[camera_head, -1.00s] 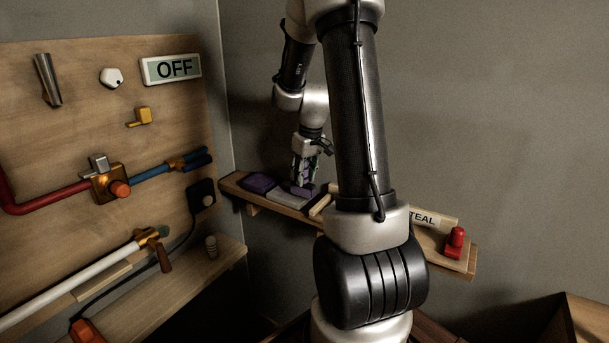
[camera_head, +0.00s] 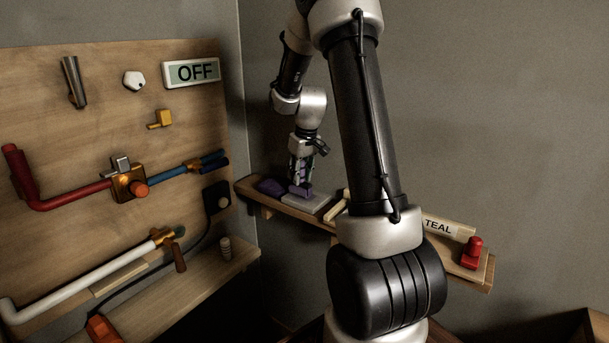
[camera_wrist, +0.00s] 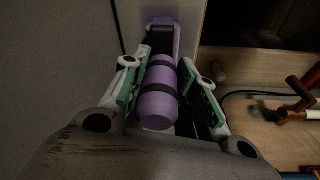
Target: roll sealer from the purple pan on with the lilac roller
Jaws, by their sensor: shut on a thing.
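My gripper (camera_head: 302,172) is shut on the lilac roller (camera_head: 301,190), over the wall shelf. In the wrist view my gripper (camera_wrist: 162,85) has its two fingers on either side of the lilac handle (camera_wrist: 160,103), which has dark bands. The roller's head (camera_wrist: 162,27) shows at the top of that view. The purple pan (camera_head: 271,186) sits at the shelf's left end, just left of the roller. A grey block (camera_head: 311,204) lies below and right of the roller. I cannot tell whether the roller touches it.
The shelf (camera_head: 484,283) continues right behind my arm, with a TEAL label (camera_head: 439,227) and a red object (camera_head: 473,252). At left, a wooden board (camera_head: 60,130) carries red, blue and white pipes and an OFF sign (camera_head: 191,73). A ledge (camera_head: 180,300) runs below it.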

